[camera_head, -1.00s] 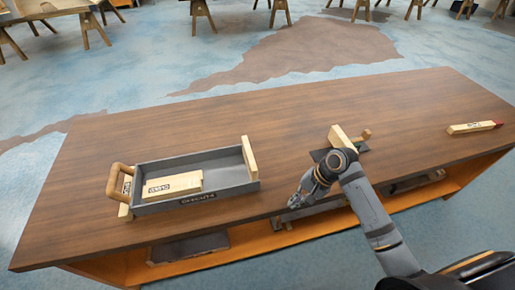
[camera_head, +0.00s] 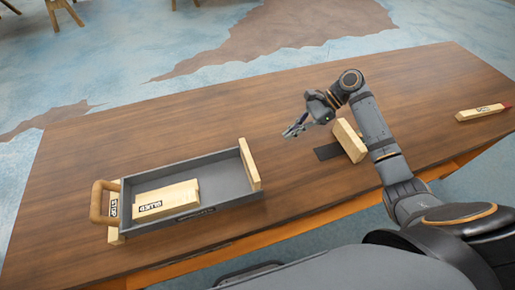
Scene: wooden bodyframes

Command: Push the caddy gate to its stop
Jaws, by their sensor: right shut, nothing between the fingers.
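The grey caddy (camera_head: 212,212) sits on the left part of the wooden table, with a wooden handle (camera_head: 99,201) at its left end. A pale upright wooden board (camera_head: 249,163) stands at its right end, seemingly the gate; I cannot tell whether it is at its stop. A labelled wooden block (camera_head: 168,199) lies inside the caddy. A labelled wooden piece (camera_head: 114,211) is at the handle end. My right gripper (camera_head: 291,131) is shut and empty, above the table to the right of the caddy and apart from it. My left gripper is not in view.
A pale wooden block (camera_head: 349,140) stands by a dark flat plate (camera_head: 328,152), close beside my right arm. A labelled block with a red tip (camera_head: 483,112) lies at the table's far right. The table (camera_head: 190,115) is clear behind the caddy.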

